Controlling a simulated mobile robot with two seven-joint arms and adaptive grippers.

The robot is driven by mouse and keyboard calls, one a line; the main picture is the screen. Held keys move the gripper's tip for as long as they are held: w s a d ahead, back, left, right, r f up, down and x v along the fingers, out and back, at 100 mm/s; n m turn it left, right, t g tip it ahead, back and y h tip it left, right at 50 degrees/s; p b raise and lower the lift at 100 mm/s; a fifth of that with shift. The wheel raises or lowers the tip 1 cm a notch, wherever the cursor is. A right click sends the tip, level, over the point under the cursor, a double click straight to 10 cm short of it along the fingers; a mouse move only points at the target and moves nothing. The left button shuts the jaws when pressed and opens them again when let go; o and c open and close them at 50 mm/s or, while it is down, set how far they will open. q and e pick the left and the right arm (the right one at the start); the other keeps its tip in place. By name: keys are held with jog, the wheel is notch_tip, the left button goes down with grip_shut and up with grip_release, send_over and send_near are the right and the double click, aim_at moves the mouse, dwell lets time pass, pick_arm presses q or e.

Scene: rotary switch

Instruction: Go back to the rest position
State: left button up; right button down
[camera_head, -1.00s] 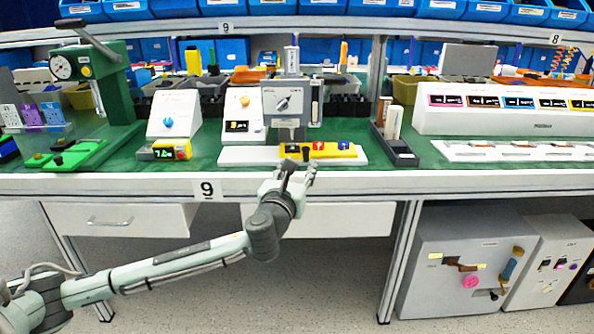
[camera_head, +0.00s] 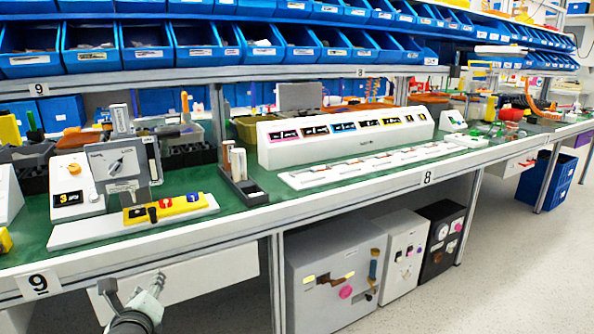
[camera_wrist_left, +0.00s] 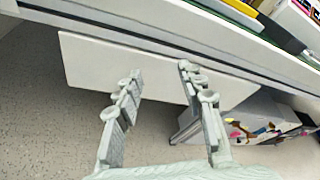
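My left gripper (camera_head: 134,290) shows at the bottom left of the head view, in front of the white drawer front and below the bench edge. In the left wrist view its two fingers (camera_wrist_left: 160,85) stand apart with nothing between them. The grey rotary switch panel (camera_head: 121,165) with its dark knob stands on the green bench top, up and behind the gripper. The gripper is clear of it. My right gripper is not in view.
The bench edge (camera_head: 238,228) runs across above my left gripper. A white drawer front (camera_head: 205,291) lies close behind it, and also shows in the left wrist view (camera_wrist_left: 90,68). A grey cabinet (camera_head: 330,272) stands under the bench.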

pick_arm(q)
jog(key=s+d+f+n+g+h, duration=0.1)
jog(key=s+f+n+g, duration=0.2)
jog(key=s+f+n, duration=0.45)
jog(key=s+d+f+n+g+h, duration=0.1)
jog(key=s+f+n+g, duration=0.25)
jog(key=f, duration=0.75)
jog(key=s+d+f+n+g+h, duration=0.1)
jog(key=s+d+f+n+g, duration=0.1)
jog(key=s+f+n, duration=0.4)
jog(key=s+d+f+n+g+h, duration=0.1)
jog(key=s+d+f+n+g, duration=0.1)
jog(key=s+f+n, duration=0.4)
jog(key=s+f, duration=0.1)
jog(key=s, duration=0.4)
jog(key=shift+d+n, duration=0.3)
